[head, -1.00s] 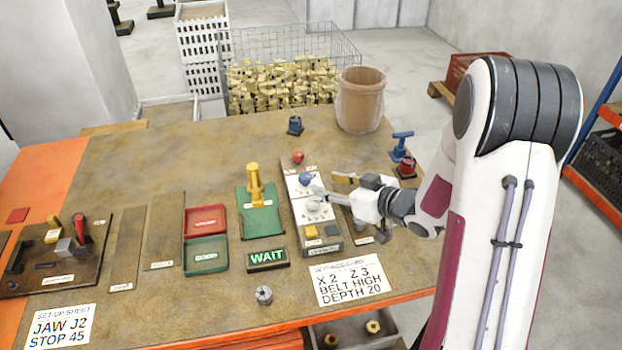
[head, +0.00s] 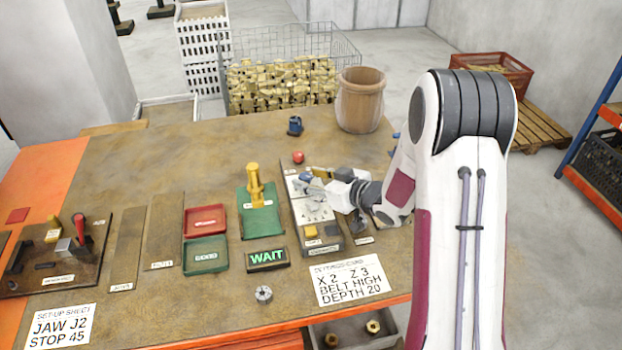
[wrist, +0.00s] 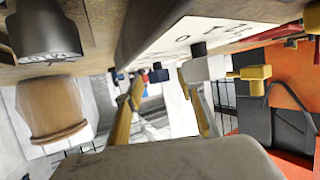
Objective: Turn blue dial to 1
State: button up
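The blue dial (head: 306,177) sits at the upper part of a grey panel (head: 333,241) with a white printed face. My gripper (head: 311,184) is low over the panel, its fingers pointing left at the blue dial and partly covering it. In the wrist view, my gripper (wrist: 160,82) has its two fingers apart, with a small dark blue knob (wrist: 158,74), which looks like the blue dial, seen between the tips. I cannot tell whether the fingers touch it. The dial's pointer and its number are too small to read.
A wooden bucket (head: 360,100) stands at the back.

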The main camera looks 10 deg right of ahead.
grip_shut()
jog(key=c, duration=1.1)
grip_release()
jog(key=shift+a+m+t+h, duration=0.15)
jog(key=shift+m+t+h, duration=0.25)
jog(key=shift+m+h, duration=0.45)
jog(key=o, duration=1.1)
jog(key=shift+s, duration=0.15)
jog(key=v, duration=1.1)
jog(key=shift+s+d+r, duration=0.25)
